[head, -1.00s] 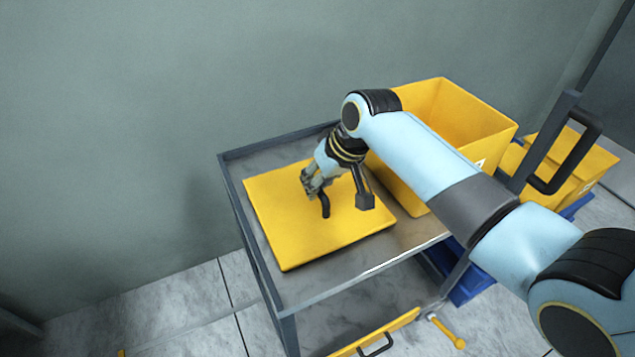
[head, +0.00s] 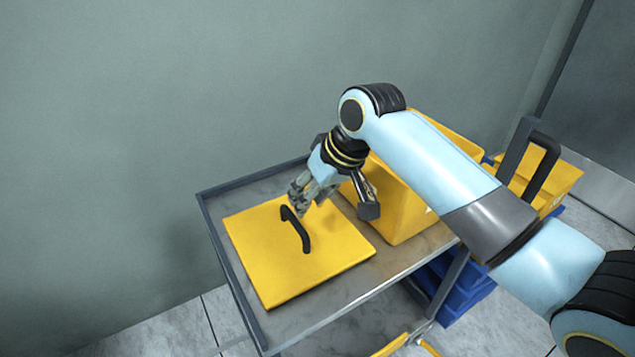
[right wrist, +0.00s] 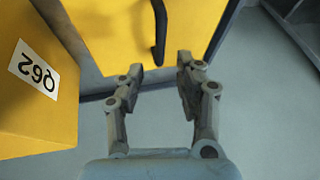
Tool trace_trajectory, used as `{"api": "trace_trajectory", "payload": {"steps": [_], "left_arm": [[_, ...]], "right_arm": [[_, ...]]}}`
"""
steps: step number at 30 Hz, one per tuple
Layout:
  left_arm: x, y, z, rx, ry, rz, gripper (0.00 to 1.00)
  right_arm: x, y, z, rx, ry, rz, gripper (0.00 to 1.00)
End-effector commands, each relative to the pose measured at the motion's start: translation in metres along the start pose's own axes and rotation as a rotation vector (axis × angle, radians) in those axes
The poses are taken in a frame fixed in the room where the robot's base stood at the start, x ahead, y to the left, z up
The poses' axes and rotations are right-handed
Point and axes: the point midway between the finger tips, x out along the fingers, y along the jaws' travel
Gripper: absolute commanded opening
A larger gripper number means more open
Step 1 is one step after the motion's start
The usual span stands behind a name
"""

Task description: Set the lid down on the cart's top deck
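The yellow square lid (head: 275,262) lies flat on the left part of the cart's grey top deck (head: 345,298). Its black handle (head: 296,229) stands up from the lid. My right gripper (head: 297,205) is above the lid, close to the handle and apart from it. In the right wrist view the gripper (right wrist: 160,72) has its fingers spread with nothing between them. The lid (right wrist: 110,40) and its handle (right wrist: 159,30) show beyond the fingertips there. My left gripper is not in view.
An open yellow bin (head: 405,205) stands on the deck right of the lid; its label, Q62, shows in the right wrist view (right wrist: 35,70). The cart's black push handle (head: 540,165) rises at right. Another yellow bin (head: 562,180) and blue crates (head: 460,295) stand beyond it.

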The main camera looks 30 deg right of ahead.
Motion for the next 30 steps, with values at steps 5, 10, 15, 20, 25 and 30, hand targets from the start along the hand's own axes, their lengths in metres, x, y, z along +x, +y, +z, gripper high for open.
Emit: {"api": "trace_trajectory", "payload": {"steps": [5,10,15,20,25,30], "left_arm": [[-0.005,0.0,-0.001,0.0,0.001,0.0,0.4],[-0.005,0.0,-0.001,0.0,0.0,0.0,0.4],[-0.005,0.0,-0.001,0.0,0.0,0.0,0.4],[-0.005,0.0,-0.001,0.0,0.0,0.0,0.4],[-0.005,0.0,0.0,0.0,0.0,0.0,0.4],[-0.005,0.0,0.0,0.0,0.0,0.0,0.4]], "right_arm": [[-0.029,0.0,0.0,0.0,0.0,0.001,0.35],[-0.037,0.0,0.0,0.0,-0.001,0.0,0.35],[-0.037,0.0,0.001,0.0,-0.001,0.0,0.35],[-0.037,0.0,0.001,0.001,-0.001,0.0,0.35],[-0.037,0.0,0.001,0.0,-0.001,0.0,0.35],[-0.043,-0.002,0.036,-0.029,-0.02,0.034,0.35]]}}
